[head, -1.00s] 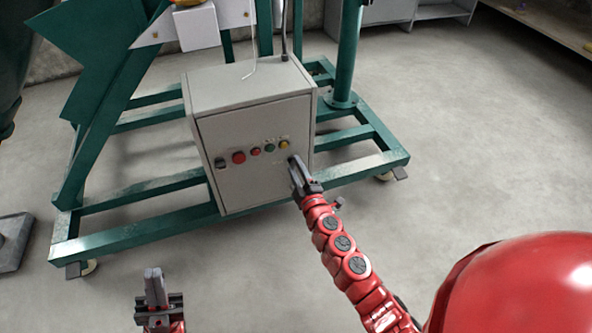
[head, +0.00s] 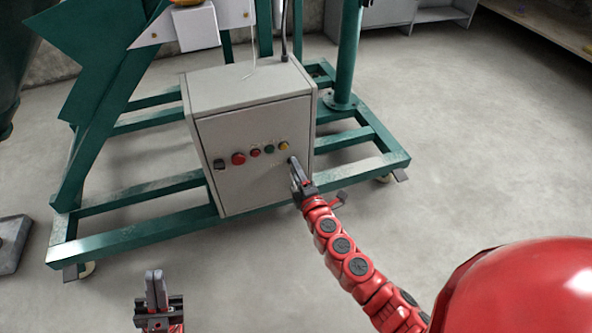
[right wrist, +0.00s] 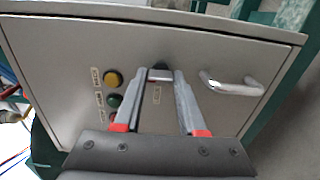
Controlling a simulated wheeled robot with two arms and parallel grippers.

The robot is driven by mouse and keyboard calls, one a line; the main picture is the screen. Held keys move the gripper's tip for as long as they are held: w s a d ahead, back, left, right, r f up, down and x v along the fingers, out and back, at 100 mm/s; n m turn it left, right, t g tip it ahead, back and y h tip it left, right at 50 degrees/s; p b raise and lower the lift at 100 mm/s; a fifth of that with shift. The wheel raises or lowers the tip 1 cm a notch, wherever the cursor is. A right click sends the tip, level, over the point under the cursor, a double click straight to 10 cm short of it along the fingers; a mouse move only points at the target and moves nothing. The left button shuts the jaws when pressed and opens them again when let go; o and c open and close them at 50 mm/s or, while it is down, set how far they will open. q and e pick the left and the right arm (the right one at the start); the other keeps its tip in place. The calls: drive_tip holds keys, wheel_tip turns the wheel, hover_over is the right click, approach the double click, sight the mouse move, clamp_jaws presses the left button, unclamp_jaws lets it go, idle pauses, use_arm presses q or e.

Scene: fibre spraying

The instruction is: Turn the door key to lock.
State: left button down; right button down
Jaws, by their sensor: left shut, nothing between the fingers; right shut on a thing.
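The grey control cabinet (head: 255,175) has the door key (right wrist: 160,74) on its door, right of the button row. In the right wrist view the key is a small dark and silver piece between the fingertips, apparently still at the door face. My right gripper (head: 293,162) is shut on it, fingers pointing at the door; the gripper also shows in the right wrist view (right wrist: 161,78). In the head view the fingers cover the key. My left gripper (head: 154,275) is shut and empty, low at the front left, away from the cabinet.
Several buttons and a switch, including a red button (head: 238,159), line the door. A metal handle (right wrist: 230,84) sits beside the key in the right wrist view. A green wheeled frame (head: 150,232) surrounds the cabinet. The floor at right is clear.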

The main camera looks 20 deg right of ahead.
drive_tip(key=shift+c, duration=2.4)
unclamp_jaws()
drive_tip(key=shift+s, duration=0.1)
drive_tip(key=s+p, duration=0.1)
drive_tip(key=s, duration=1.6)
drive_tip(key=shift+d, duration=0.3)
drive_tip(key=shift+s, duration=0.1)
